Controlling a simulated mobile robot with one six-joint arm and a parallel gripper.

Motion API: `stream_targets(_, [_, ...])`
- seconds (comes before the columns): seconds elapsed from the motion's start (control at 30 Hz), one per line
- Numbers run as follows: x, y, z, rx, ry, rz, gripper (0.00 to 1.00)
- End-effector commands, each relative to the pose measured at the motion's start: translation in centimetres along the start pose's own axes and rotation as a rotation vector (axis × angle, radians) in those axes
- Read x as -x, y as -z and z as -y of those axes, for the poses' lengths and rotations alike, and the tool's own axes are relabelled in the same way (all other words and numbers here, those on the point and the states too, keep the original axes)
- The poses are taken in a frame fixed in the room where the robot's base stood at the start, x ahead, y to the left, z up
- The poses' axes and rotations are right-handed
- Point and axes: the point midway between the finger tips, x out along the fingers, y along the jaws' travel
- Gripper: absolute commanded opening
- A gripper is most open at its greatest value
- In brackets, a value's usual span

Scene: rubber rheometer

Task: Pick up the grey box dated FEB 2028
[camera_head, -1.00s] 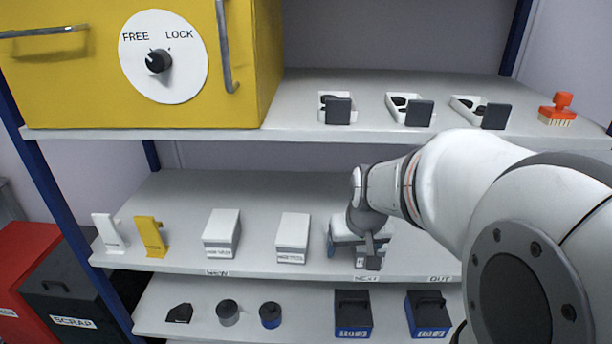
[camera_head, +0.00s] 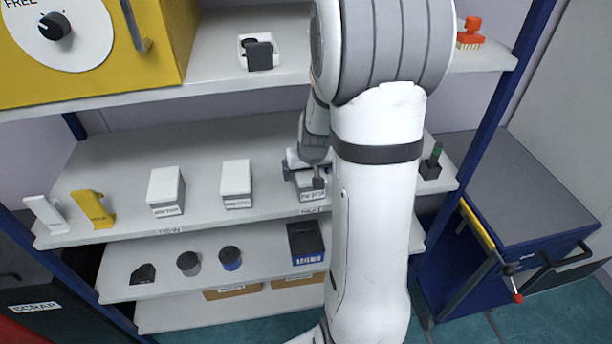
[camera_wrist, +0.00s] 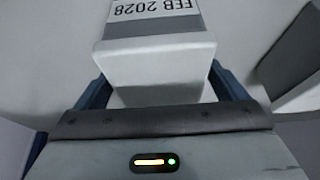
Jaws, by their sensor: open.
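The grey box dated FEB 2028 (camera_wrist: 155,52) is in the middle of the wrist view, its label upside down at the top. My gripper (camera_wrist: 158,90) is open, with one blue finger on each side of the box's near end. I cannot tell whether the fingers touch it. In the head view the box (camera_head: 312,190) stands on the middle shelf, partly hidden by my gripper (camera_head: 305,165) and arm.
Two similar pale boxes (camera_head: 166,190) (camera_head: 237,183) stand to the left on the middle shelf (camera_head: 120,218). White (camera_head: 45,214) and yellow (camera_head: 93,208) stands are farther left. The upper shelf (camera_head: 220,92) is above. Another grey-and-white thing (camera_wrist: 298,60) is at the wrist view's right.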

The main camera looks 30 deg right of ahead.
Motion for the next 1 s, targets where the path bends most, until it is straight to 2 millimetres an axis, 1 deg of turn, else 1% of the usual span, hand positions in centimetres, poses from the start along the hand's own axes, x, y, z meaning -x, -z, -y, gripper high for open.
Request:
stream_targets(0.07, [-0.65,-0.02,0.02,0.0,0.0,0.002,0.92])
stream_targets(0.17, [-0.97,0.0,0.03,0.001,0.0,0.0,0.92])
stream_targets(1.0, [-1.43,-0.18,0.11,0.002,0.0,-0.001,0.92])
